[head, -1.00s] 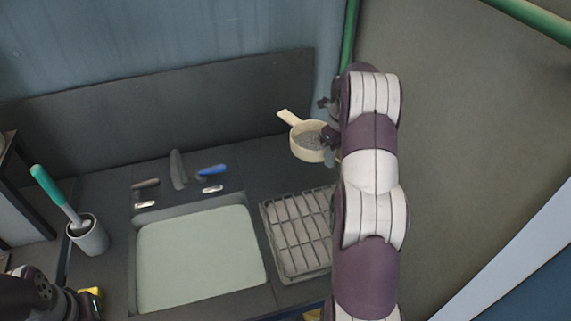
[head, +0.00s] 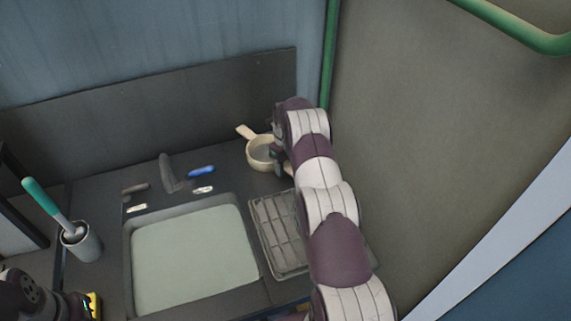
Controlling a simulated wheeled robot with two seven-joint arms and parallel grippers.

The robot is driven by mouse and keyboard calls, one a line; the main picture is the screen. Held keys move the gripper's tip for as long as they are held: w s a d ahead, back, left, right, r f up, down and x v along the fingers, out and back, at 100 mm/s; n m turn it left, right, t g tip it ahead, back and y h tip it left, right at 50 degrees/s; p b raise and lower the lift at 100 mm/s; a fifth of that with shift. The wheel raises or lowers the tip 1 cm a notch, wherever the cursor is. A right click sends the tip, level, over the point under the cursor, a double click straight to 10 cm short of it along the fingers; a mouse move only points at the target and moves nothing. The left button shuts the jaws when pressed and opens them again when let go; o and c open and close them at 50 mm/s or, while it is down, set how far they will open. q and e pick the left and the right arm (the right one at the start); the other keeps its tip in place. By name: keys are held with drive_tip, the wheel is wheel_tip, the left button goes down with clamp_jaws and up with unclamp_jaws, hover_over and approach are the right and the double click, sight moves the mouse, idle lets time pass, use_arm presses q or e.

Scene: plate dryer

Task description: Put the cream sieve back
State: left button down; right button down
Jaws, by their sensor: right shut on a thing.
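The cream sieve (head: 260,162) is a round cream pan shape with a short handle pointing up and left. It is at the back right of the counter, behind the drying rack (head: 268,240). My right gripper (head: 279,152) is shut on the sieve's right side; its fingertips are partly hidden by my arm. The sieve is at or close above the counter; I cannot tell whether it touches. My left gripper (head: 88,306) shows only partly at the bottom left corner, and its opening is not clear.
A sink (head: 195,260) fills the middle of the counter, with a faucet (head: 170,172) and a blue handle (head: 202,171) behind it. A grey cup (head: 82,243) with a teal-handled brush (head: 45,203) stands at left. A dark back panel (head: 150,115) rises behind.

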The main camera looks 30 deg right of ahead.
drive_tip(key=shift+f, duration=0.15)
drive_tip(key=c, duration=0.6)
unclamp_jaws()
drive_tip(key=shift+o, duration=0.2)
drive_tip(key=shift+r, duration=0.45)
wheel_tip(320, 180, up, 5)
drive_tip(key=shift+f+p, duration=0.2)
drive_tip(key=shift+p, duration=0.15)
drive_tip(key=s+a+r+n+p, duration=0.1)
drive_tip(key=a+r+n+p, duration=0.2)
drive_tip(key=r, duration=0.3)
drive_tip(key=a+r+n+p, duration=0.3)
drive_tip(key=r+n+p, duration=0.1)
drive_tip(key=r, duration=0.2)
drive_tip(key=s+a+r+n, duration=0.7)
drive_tip(key=s+a+n, duration=0.25)
drive_tip(key=n, duration=0.25)
drive_tip(key=s+a+r+n, duration=0.1)
drive_tip(key=s+a+n, duration=0.3)
drive_tip(key=s+n, duration=0.3)
drive_tip(key=s+a+r+n+t, duration=0.1)
drive_tip(key=s+a+n, duration=0.2)
drive_tip(key=s+n, duration=0.5)
drive_tip(key=shift+s+a, duration=0.4)
drive_tip(key=shift+s, duration=0.3)
